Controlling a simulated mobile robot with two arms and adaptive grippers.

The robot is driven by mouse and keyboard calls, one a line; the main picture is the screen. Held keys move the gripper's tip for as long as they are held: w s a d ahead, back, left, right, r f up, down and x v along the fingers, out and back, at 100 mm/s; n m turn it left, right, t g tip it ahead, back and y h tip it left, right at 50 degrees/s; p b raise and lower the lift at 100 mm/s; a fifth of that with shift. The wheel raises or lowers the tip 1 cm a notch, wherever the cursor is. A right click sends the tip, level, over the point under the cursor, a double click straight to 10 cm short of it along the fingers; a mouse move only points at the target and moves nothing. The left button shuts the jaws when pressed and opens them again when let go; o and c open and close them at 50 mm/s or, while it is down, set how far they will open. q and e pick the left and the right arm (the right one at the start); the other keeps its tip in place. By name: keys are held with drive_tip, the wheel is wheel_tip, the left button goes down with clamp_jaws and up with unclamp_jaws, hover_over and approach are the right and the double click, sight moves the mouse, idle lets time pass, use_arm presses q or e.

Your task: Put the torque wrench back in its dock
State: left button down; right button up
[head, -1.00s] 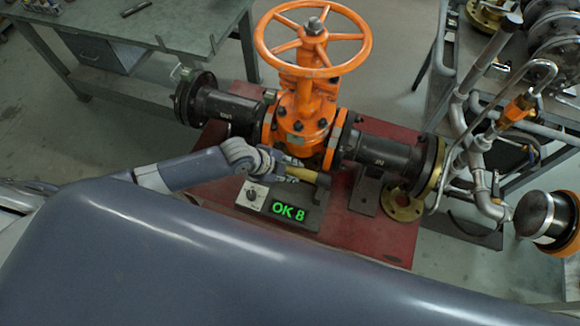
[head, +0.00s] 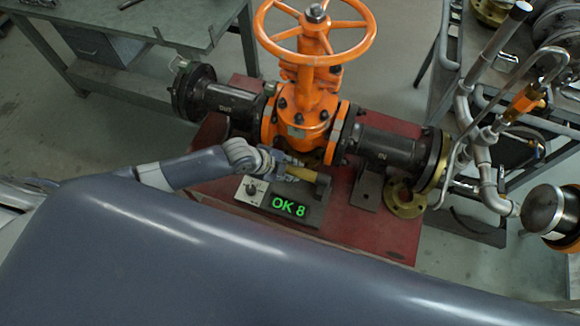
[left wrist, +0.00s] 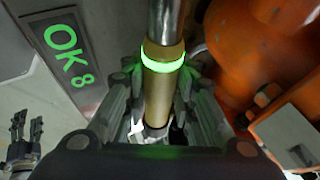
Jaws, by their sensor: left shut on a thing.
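The torque wrench (head: 304,174) has a yellow-gold handle, with a dark end over the display unit in the head view. In the left wrist view its gold grip (left wrist: 157,97) carries a glowing green ring, and a steel shaft runs on beyond it. My left gripper (head: 285,167) is shut on the grip, with a finger on each side. The display unit (head: 252,190) has a knob and reads "OK 8" in green. I cannot make out a separate dock. In the left wrist view, a dark fingered shape at the lower left looks like my right gripper (left wrist: 24,132); its opening is unclear.
The orange gate valve (head: 309,100) with its handwheel stands just behind the wrench, on a red base (head: 336,222). Dark flanged pipes run to both sides. Grey piping and a gauge (head: 548,212) stand at right. A workbench (head: 150,22) is at back left.

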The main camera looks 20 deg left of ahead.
use_arm(q)
drive_tip(key=shift+w+d+f+b, duration=0.1)
drive_tip(key=shift+w+f+b, duration=0.05)
drive_tip(key=shift+f+b, duration=1.45)
drive_tip(key=shift+f, duration=0.2)
drive_tip(key=c, duration=1.2)
unclamp_jaws()
drive_tip(key=shift+s+f, duration=0.2)
drive_tip(key=shift+s, duration=0.05)
drive_tip(key=v, duration=1.2)
drive_tip(key=shift+w+r, duration=0.1)
drive_tip(key=shift+r, duration=0.05)
